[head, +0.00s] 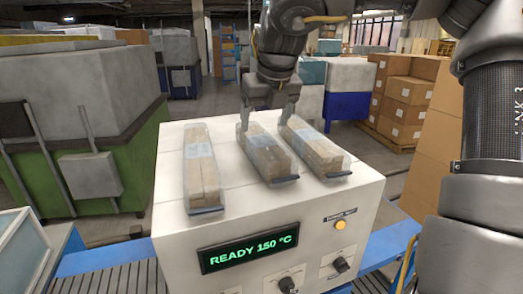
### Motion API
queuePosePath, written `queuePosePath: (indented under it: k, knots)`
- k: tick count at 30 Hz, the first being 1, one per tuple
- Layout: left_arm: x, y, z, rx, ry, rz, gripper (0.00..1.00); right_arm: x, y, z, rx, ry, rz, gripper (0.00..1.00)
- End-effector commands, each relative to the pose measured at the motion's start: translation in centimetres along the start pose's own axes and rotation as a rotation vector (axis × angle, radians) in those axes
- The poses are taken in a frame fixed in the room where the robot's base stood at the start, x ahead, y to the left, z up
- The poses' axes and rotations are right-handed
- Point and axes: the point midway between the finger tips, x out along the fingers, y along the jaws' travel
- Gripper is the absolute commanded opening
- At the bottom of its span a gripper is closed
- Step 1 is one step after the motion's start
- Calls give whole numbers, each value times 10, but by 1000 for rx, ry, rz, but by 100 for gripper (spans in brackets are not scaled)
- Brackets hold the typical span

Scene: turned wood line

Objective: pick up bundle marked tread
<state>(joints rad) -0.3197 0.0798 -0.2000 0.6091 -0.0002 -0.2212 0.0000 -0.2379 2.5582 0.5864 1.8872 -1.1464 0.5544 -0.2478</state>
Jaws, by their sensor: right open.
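Three bundles of wooden pieces in clear wrap lie side by side on the white machine's top (222,134): a left bundle (202,172), a middle bundle (268,158) and a right bundle (316,152). Each has a pale label, but no marking is legible, so I cannot tell which says tread. My right gripper (267,114) points down with its fingers apart above the far end of the middle bundle. One finger is near each side of that end; whether they touch it is unclear. It holds nothing. My left gripper is not in view.
The machine's front has a display (250,247) reading READY 150 °C, knobs and a lit orange button (340,225). A blue-edged roller conveyor (110,276) runs beside it. A green and grey cabinet (80,100) stands left; cardboard boxes (402,100) are stacked back right.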

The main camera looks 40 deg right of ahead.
Motion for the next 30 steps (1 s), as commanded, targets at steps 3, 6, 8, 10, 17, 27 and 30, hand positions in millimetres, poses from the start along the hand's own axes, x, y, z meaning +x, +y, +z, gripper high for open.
queuePosePath:
  k: [3, 6, 8, 10, 17, 27, 30]
  knots:
    - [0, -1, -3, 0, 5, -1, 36, 15, 0, 0, -2, 2, -1, 76]
    - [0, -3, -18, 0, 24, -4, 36, 21, 0, 0, -1, 2, 0, 76]
    - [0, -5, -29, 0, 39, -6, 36, 22, 1, 0, -1, 1, 1, 76]
    - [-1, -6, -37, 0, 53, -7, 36, 23, 1, 0, -2, 1, 1, 76]
    - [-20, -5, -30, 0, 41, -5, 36, 47, -2, 1, -4, 7, 2, 76]
    - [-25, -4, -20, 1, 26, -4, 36, 74, -3, 0, -3, 0, 3, 76]
    - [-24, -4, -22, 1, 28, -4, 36, 74, -2, 0, -3, 0, 3, 76]
